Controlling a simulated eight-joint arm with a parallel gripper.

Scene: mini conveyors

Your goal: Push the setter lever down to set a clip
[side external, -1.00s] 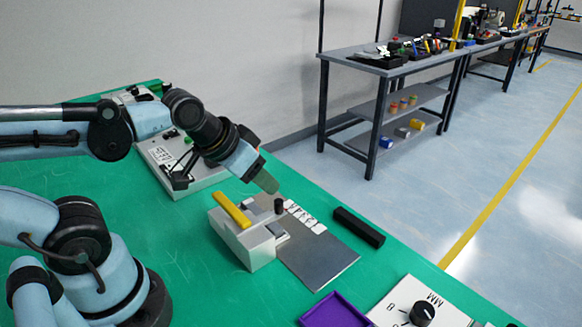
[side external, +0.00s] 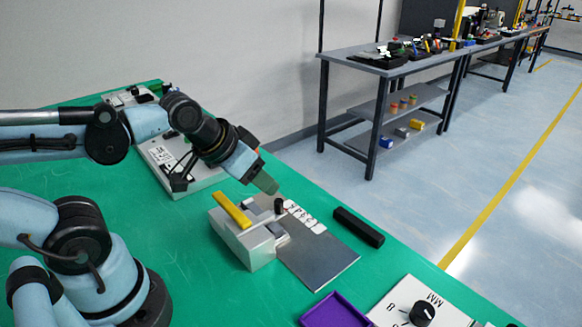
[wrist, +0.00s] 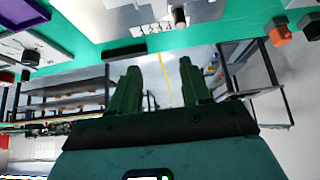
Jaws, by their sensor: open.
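The setter is a grey block with a yellow lever (side external: 232,210) on its top, standing on the green table in the side view. The lever lies tilted along the block. A metal plate (side external: 318,258) extends from the block, with a black knob (side external: 279,205) and a row of white clips (side external: 304,216) by its far edge. My gripper (side external: 268,184) is above and behind the setter, apart from the lever. In the wrist view my gripper (wrist: 160,85) is open and empty, its two green fingers apart. The white clips (wrist: 152,28) show at the top there.
A black bar (side external: 359,227) lies right of the plate. A purple tray (side external: 334,311) and a white panel with a black dial (side external: 423,312) are at the front right. Another device (side external: 178,160) stands behind. Green table is free left of the setter.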

